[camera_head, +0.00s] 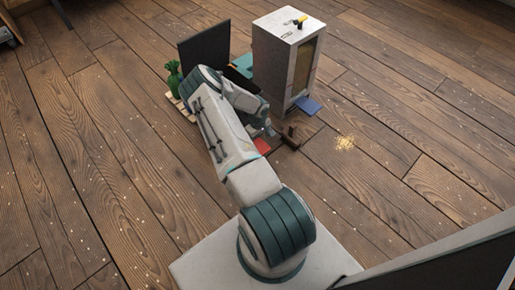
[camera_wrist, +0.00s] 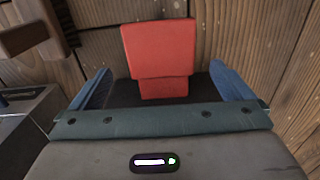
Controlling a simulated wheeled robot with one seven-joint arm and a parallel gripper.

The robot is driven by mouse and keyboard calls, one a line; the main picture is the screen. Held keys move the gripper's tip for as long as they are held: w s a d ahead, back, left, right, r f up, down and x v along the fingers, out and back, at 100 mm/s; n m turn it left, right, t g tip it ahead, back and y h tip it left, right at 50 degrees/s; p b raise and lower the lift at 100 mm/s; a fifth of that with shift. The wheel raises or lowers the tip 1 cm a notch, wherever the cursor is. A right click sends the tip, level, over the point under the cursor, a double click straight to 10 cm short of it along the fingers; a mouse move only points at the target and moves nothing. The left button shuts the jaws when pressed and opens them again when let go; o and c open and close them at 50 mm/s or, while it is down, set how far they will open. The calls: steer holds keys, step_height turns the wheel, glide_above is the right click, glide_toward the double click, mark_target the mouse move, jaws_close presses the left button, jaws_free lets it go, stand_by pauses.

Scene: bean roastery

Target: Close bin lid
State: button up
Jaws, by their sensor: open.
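A dark flat panel (camera_head: 204,48) stands upright behind my arm and looks like the bin's raised lid. My arm hides most of what lies below it, so I cannot make out the bin body. My gripper (camera_wrist: 160,70) is open, with its two blue fingers spread wide. A red flat piece (camera_wrist: 160,47) with a smaller red tab shows between and beyond the fingers. I cannot tell whether it touches them. A red patch (camera_head: 262,146) also shows on the floor side of my gripper in the head view.
A tall grey cabinet (camera_head: 272,68) with a yellow-handled item (camera_head: 300,21) on top stands right of the panel. A blue flat piece (camera_head: 307,105) is at its foot. A brown block (camera_head: 289,137) and spilled yellow grains (camera_head: 345,143) lie right. The front-left floor is clear.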

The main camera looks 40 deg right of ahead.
mark_target(258, 145)
step_height(258, 145, down, 6)
steer(key=shift+b, duration=0.9)
